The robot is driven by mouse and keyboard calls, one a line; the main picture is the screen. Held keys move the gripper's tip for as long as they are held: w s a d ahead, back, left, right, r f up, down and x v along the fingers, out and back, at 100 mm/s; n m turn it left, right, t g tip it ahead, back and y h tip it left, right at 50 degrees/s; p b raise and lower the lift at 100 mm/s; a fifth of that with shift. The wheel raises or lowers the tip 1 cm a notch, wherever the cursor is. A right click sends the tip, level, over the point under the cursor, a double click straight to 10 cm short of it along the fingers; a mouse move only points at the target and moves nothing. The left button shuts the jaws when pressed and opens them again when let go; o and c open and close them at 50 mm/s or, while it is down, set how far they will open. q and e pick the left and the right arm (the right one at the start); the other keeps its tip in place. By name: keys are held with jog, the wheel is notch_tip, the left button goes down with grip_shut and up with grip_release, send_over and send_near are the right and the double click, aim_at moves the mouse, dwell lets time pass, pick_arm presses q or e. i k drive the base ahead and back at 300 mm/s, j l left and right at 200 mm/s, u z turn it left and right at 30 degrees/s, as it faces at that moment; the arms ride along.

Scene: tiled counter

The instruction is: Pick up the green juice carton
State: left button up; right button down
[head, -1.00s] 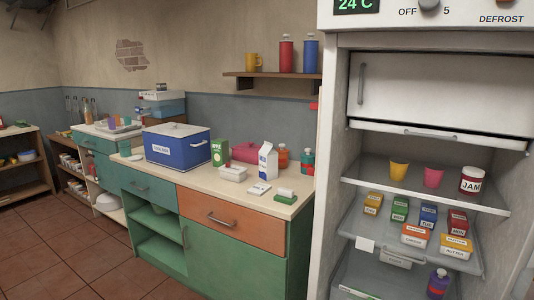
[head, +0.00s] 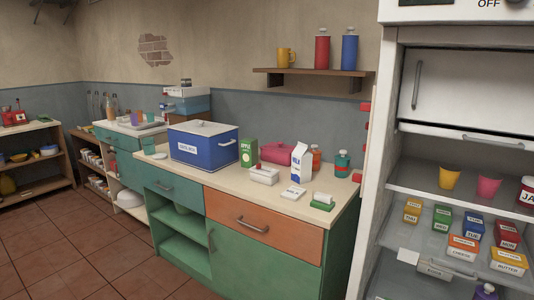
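The green juice carton (head: 248,153) stands upright on the cream counter (head: 172,179). It is just right of the blue box (head: 203,147) and behind a small white tub (head: 264,175). Its front carries a white label that seems to read APPLE. A pink container (head: 282,152) is to its right. Neither of my grippers shows in the head view.
A white milk carton (head: 300,161) stands right of the tub, with bottles behind it. A small white box (head: 293,193) and a green-and-white item (head: 322,202) lie near the counter's front edge. An open fridge (head: 397,150) stands at the right. Tiled floor (head: 75,245) is clear at lower left.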

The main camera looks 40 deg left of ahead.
aim_at(249, 148)
jog(key=j+z, duration=0.2)
jog(key=j, duration=0.3)
jog(key=k+j+z, duration=0.1)
jog(key=j+z, duration=0.15)
jog(key=j, duration=0.25)
jog(key=k+j+z, duration=0.2)
jog(key=j, duration=0.3)
jog(key=k+j, duration=0.1)
jog(key=j, duration=0.4)
jog(key=k+j+z, duration=0.1)
jog(key=j, duration=0.4)
jog(key=k+j, duration=0.1)
jog(key=j, duration=0.4)
jog(key=z, duration=0.05)
